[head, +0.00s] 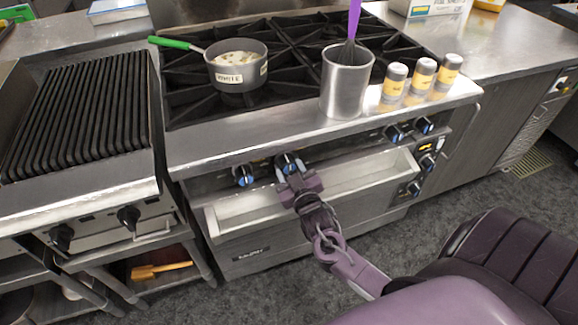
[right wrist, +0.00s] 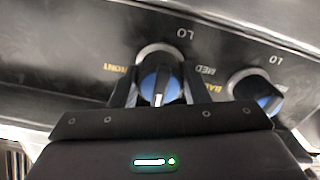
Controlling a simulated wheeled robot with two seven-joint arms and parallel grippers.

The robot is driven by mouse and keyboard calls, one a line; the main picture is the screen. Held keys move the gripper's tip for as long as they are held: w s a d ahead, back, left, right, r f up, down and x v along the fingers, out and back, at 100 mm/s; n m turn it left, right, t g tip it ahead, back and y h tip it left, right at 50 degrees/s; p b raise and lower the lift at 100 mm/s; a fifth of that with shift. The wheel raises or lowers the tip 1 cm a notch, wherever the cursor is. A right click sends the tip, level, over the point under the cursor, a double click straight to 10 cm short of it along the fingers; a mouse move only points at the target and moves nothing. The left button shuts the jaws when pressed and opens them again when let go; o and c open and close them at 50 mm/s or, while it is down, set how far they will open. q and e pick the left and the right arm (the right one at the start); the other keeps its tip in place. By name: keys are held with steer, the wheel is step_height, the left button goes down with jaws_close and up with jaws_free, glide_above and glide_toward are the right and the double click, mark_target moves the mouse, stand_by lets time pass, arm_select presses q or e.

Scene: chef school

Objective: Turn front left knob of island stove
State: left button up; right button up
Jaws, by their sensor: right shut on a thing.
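The island stove (head: 210,152) has a row of blue-and-black knobs along its front panel. My right gripper (head: 289,174) is at the second knob from the left (head: 288,160), fingers closed around it. In the right wrist view this knob (right wrist: 158,82) sits between the two fingers, its white pointer line towards the gripper. Lettering beside it seems to read FRONT, upside down. The leftmost knob (head: 243,175) is free beside the gripper and also shows in the right wrist view (right wrist: 262,98). My left gripper is not in view.
A pot with a green handle (head: 238,72), a steel canister (head: 345,88) and several shakers (head: 422,75) stand on the stove. A tray ledge (head: 235,208) juts out below the knobs. A grill (head: 85,110) stands to the left. More knobs (head: 395,133) are at the right.

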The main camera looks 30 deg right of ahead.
steer(key=n+p, duration=0.2)
steer(key=n, duration=0.1)
steer(key=shift+r, duration=0.15)
steer(key=n+p, duration=0.2)
steer(key=n, duration=0.2)
steer(key=shift+n, duration=0.3)
steer(key=n+p, duration=0.2)
steer(key=n, duration=0.1)
steer(key=shift+n, duration=0.3)
steer(key=n+p, duration=0.2)
steer(key=n, duration=0.2)
steer(key=shift+n, duration=0.3)
steer(key=n+p, duration=0.2)
steer(key=n, duration=0.2)
steer(key=n+p, duration=0.1)
steer(key=n, duration=0.3)
steer(key=shift+p, duration=0.35)
steer(key=n+p, duration=0.1)
steer(key=n, duration=0.3)
steer(key=shift+p, duration=0.3)
steer(key=shift+n+p, duration=0.45)
steer(key=shift+n, duration=1.15)
